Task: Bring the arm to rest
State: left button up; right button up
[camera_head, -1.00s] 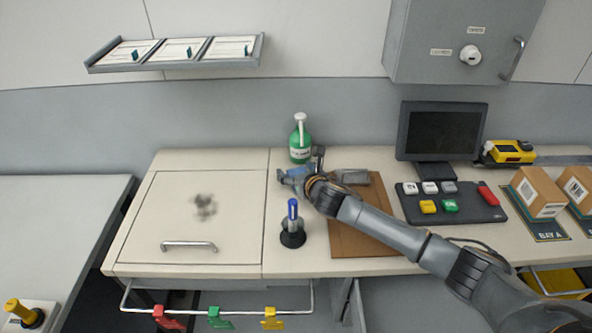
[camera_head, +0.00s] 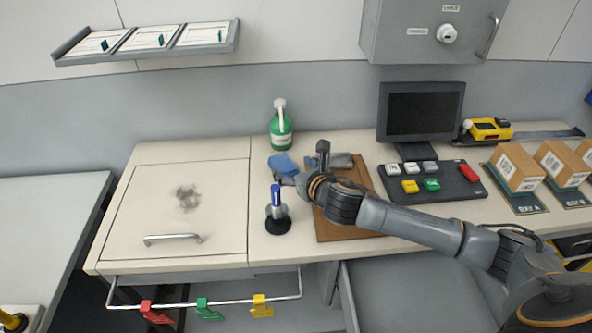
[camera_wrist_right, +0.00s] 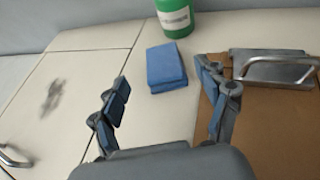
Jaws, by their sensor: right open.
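My right arm (camera_head: 410,222) reaches in from the lower right over the desk. My right gripper (camera_head: 292,180) hangs over the desk between the pen holder and the brown clipboard. In the right wrist view its two fingers (camera_wrist_right: 165,105) are spread apart with nothing between them. A blue sponge-like block (camera_wrist_right: 166,67) lies on the desk just beyond the fingertips, apart from them; in the head view the block (camera_head: 282,165) is partly hidden behind the gripper. My left gripper is not in view.
A green bottle (camera_head: 281,130) stands behind the block. A blue pen stands in a black holder (camera_head: 278,222). The brown clipboard (camera_head: 340,230) lies under my arm. A monitor (camera_head: 420,112), button panel (camera_head: 432,187) and boxes (camera_head: 518,168) are at right. A smudged panel (camera_head: 190,225) is at left.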

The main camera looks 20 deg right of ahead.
jog(key=shift+s+r, duration=0.2)
jog(key=shift+s, duration=0.35)
jog(key=shift+r, duration=0.1)
